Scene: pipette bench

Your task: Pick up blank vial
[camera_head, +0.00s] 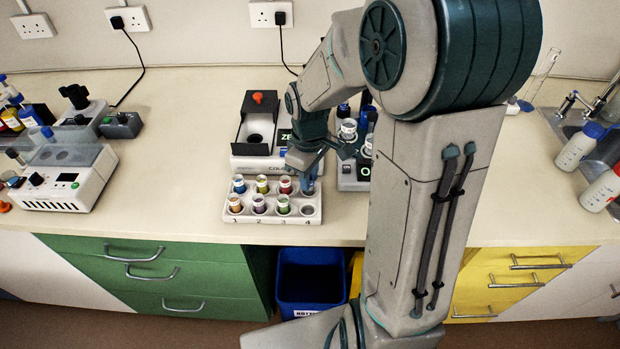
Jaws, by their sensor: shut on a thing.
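A white rack (272,215) with numbered columns stands near the front of the bench. The vial is upright at the back slot of column 4. Its top is partly hidden by my gripper, and I cannot tell whether it is seated or slightly raised. Several coloured vials fill columns 1 to 3. The front slot of column 4 looks empty.
A colorimeter with an open black lid (257,125) stands just behind the rack. A second holder with vials (350,178) is close on the right, partly hidden by my arm. A white device (62,182) stands far left. The bench left of the rack is clear.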

